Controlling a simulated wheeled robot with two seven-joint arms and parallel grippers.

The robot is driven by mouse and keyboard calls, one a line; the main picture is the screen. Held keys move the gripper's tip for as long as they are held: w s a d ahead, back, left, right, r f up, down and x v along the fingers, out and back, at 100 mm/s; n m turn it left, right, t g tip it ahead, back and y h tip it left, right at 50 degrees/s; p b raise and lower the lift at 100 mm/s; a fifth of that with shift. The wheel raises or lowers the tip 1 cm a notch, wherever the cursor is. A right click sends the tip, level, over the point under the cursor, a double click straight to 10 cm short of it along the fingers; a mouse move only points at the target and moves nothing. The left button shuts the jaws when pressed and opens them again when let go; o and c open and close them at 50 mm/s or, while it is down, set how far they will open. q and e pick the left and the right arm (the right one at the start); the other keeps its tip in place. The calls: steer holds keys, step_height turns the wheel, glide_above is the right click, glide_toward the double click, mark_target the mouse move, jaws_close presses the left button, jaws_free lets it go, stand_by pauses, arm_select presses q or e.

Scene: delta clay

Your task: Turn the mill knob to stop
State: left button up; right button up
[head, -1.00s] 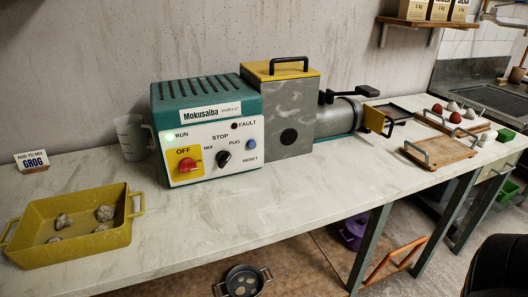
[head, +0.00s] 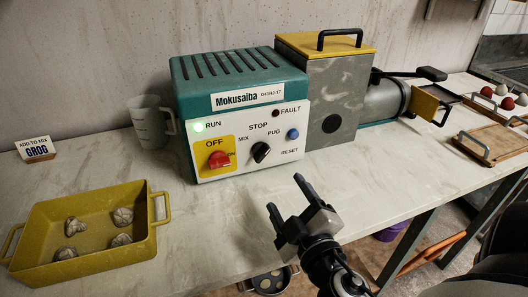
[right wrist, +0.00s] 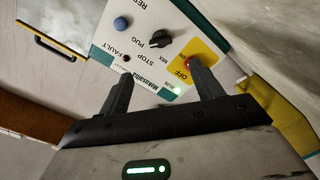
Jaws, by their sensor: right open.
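The mill's control box (head: 240,100) is teal with a white front panel. The black mill knob (head: 261,152) sits on that panel, with STOP above it, MIX to its left and PUG to its upper right. I cannot tell surely which label it points at. The knob also shows in the right wrist view (right wrist: 160,39). My right gripper (head: 286,197) is open and empty, in front of and below the panel, apart from the knob. In the right wrist view its fingers (right wrist: 160,72) are spread, with the panel beyond them. My left gripper is not in view.
A red switch (head: 219,159) on a yellow plate is left of the knob; a blue button (head: 293,133) is right. The RUN lamp (head: 199,127) glows green. A jug (head: 152,122) and yellow tray (head: 150,247) stand left. The counter before the panel is clear.

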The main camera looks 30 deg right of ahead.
mark_target(264, 156)
steer(key=p+x, duration=0.3)
steer(key=x, duration=0.9)
steer(key=shift+w, duration=0.35)
steer(key=c, duration=1)
